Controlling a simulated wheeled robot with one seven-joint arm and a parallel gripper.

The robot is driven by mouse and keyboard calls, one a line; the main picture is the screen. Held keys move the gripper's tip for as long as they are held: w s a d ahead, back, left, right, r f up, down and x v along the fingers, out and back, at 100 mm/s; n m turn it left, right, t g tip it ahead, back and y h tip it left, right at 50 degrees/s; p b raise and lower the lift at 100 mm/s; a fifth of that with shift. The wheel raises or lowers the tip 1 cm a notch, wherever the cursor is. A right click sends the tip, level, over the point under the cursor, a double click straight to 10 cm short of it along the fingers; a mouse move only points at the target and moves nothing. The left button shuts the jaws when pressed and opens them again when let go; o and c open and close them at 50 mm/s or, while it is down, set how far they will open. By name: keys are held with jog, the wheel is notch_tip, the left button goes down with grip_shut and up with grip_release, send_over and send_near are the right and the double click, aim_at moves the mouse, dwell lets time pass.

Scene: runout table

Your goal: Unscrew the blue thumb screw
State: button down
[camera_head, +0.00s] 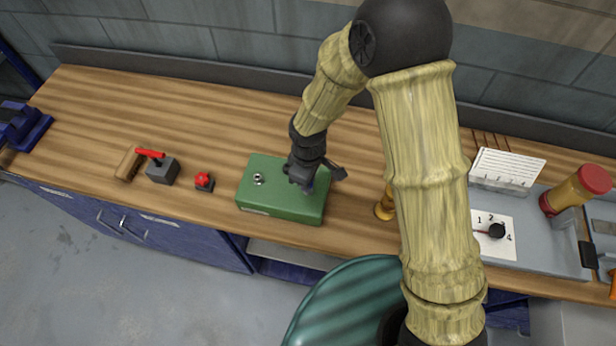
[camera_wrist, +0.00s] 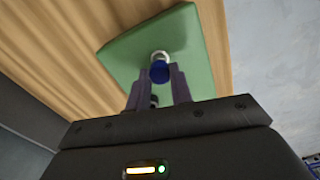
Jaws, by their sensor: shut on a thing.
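The green box (camera_head: 283,205) stands on the workbench, and its top also shows in the wrist view (camera_wrist: 190,50). My gripper (camera_head: 303,183) is over the right part of the box. In the wrist view, its dark fingers (camera_wrist: 158,80) are shut on the blue thumb screw (camera_wrist: 159,73). A silvery round part (camera_wrist: 160,56) shows just beyond the screw. I cannot tell whether the screw's thread is still engaged. The gripper hides the screw in the head view. A silver fitting (camera_head: 258,179) is on the left part of the box top.
A red button (camera_head: 204,181) and a grey block with a red lever (camera_head: 162,170) are left of the box. A brass-coloured object (camera_head: 384,208) is to its right. A dial panel (camera_head: 480,242) and a red-and-yellow cylinder (camera_head: 575,192) are further right. A teal ribbed object (camera_head: 340,300) is in front.

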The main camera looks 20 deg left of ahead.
jog(key=n+p, duration=0.1)
jog(key=n, duration=0.1)
jog(key=shift+r+n, duration=0.15)
jog(key=shift+n, duration=0.85)
jog(key=n+p, duration=0.1)
jog(key=n, duration=0.1)
jog(key=shift+n, duration=1.3)
jog(key=shift+p, duration=0.3)
